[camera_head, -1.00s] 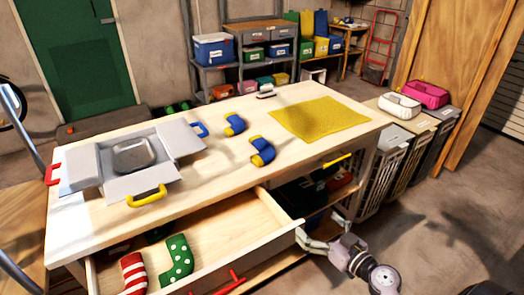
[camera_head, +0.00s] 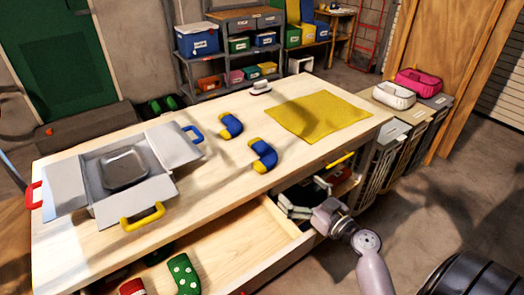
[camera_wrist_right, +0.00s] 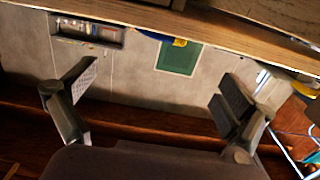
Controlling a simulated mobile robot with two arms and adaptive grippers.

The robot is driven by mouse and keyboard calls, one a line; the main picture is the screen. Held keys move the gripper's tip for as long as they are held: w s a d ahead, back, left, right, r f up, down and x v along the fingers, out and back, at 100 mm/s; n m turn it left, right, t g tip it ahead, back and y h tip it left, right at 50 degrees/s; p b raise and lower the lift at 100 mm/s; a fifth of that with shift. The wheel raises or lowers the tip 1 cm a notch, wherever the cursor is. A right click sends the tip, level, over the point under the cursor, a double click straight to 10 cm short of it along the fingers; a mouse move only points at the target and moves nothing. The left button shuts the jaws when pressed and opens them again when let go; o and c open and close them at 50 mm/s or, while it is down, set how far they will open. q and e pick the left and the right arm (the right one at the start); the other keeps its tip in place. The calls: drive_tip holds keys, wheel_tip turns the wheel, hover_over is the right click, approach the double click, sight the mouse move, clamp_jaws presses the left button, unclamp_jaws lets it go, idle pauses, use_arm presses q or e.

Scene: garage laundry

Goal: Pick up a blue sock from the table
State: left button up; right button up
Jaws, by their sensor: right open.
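Two blue socks with yellow ends lie on the wooden table (camera_head: 215,190). The farther sock (camera_head: 230,125) is left of the nearer sock (camera_head: 264,156). My right gripper (camera_head: 290,204) is open and empty, off the table's front side near the right end of the open drawer, apart from both socks. Its spread fingers show in the right wrist view (camera_wrist_right: 157,90), with the wooden edge above them. A small blue and yellow thing at that edge is too cut off to identify. My left gripper is not in view.
A yellow cloth (camera_head: 318,113) lies right of the socks. A grey open box (camera_head: 150,188) with coloured handles stands on the left. The open drawer (camera_head: 235,262) sticks out in front, holding a green dotted sock (camera_head: 184,275) and a red one (camera_head: 132,287). Hampers (camera_head: 405,135) stand right.

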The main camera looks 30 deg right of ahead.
drive_tip(key=p, duration=0.2)
approach(270, 162)
drive_tip(key=w, duration=0.3)
drive_tip(key=shift+a, duration=0.1)
drive_tip(key=shift+w, duration=0.8)
drive_tip(key=w, duration=0.2)
drive_tip(key=w+p, duration=0.1)
drive_tip(key=w, duration=0.2)
drive_tip(key=shift+w+a+f, duration=0.1)
drive_tip(key=shift+a, duration=0.15)
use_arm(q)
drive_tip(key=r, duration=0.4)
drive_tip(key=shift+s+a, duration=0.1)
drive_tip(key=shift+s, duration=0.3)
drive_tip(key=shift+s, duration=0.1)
use_arm(e)
drive_tip(key=shift+c, duration=0.7)
drive_tip(key=c, duration=1.1)
drive_tip(key=shift+o, duration=0.2)
